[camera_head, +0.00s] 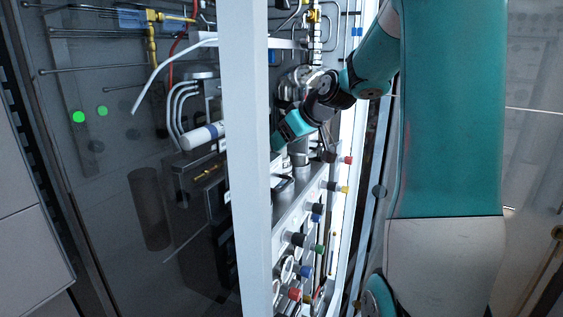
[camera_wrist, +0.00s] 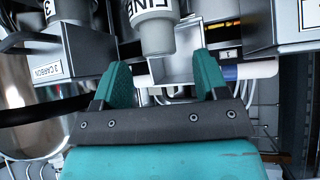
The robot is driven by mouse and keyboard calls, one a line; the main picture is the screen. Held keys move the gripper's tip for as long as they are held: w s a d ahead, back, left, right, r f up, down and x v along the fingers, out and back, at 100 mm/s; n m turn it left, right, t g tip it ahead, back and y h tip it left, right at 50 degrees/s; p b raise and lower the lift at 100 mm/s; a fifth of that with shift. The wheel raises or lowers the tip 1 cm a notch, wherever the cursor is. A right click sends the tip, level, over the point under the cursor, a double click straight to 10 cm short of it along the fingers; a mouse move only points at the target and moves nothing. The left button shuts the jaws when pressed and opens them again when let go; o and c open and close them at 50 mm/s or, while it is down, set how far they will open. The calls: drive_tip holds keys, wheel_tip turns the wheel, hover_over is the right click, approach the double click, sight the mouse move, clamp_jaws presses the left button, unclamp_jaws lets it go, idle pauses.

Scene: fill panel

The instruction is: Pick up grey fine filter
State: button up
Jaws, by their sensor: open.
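In the head view, my teal gripper (camera_head: 290,126) reaches into the panel behind the white post, and the filter cannot be clearly made out there.
Another grey cylinder (camera_wrist: 68,10) marked "3" stands left of the filter, near a bracket labelled "3 CARBON" (camera_wrist: 48,70). The white upright post (camera_head: 245,170) and coloured knobs (camera_head: 318,210) stand near my arm.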

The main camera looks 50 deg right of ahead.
drive_tip(key=p+x, duration=0.1)
drive_tip(key=x, duration=0.3)
drive_tip(key=shift+w+p, duration=0.1)
drive_tip(key=shift+p, duration=0.3)
drive_tip(key=c, duration=1)
drive_tip(key=shift+r, duration=0.15)
